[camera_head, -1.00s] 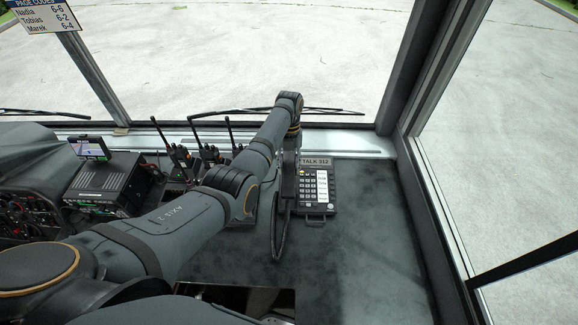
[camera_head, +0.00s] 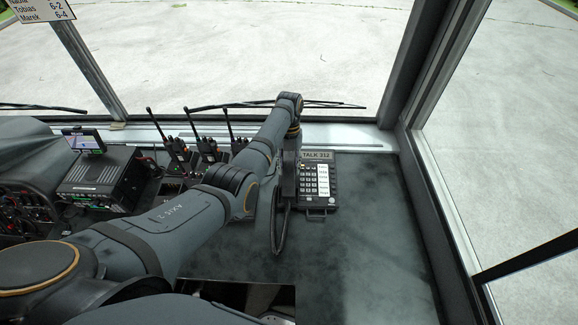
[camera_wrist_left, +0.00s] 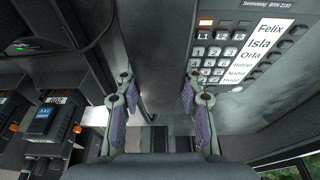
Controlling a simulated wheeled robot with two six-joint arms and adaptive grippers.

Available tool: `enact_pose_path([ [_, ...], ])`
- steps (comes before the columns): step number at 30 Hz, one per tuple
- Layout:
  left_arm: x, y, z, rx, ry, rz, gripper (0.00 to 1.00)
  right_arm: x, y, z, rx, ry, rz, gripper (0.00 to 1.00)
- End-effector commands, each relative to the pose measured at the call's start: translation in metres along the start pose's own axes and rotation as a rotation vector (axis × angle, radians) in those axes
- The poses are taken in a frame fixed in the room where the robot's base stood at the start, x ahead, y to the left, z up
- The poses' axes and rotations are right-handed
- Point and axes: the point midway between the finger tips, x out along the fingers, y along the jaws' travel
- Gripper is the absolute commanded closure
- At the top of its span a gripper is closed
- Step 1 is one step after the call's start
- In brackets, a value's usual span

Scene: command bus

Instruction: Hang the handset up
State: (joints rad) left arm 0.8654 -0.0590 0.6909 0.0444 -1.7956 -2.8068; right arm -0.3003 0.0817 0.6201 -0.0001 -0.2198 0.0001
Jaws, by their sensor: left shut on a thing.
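The desk phone (camera_head: 317,185) lies on the dark counter, with a keypad, white name labels and a "TALK 312" plate. In the left wrist view its keys (camera_wrist_left: 218,50) are right of my gripper. My left gripper (camera_wrist_left: 158,88) is shut on the dark handset (camera_wrist_left: 152,45), which runs between its two purple-padded fingers. In the head view my left arm largely covers the handset, at the phone's left side. A dark cord (camera_head: 279,235) loops down over the counter. I cannot tell whether the handset touches its cradle. My right gripper is not in view.
Several handheld radios (camera_head: 208,150) with antennas stand left of my arm. A boxy radio unit (camera_head: 97,180) with a small screen sits farther left. The counter right of the phone is clear.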

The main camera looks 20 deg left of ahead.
Motion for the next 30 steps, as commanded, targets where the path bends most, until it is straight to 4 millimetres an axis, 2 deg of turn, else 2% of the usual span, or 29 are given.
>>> enact_pose_path([
  [28,0.0006,0.0001,-0.0001,0.000,-0.001,0.000,0.99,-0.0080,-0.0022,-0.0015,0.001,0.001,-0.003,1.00],
  [29,0.0006,0.0001,-0.0001,0.000,-0.001,0.000,0.59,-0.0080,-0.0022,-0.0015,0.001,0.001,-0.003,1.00],
  [30,0.0005,0.0001,-0.0001,0.000,-0.001,0.000,0.54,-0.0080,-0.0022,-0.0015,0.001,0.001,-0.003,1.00],
])
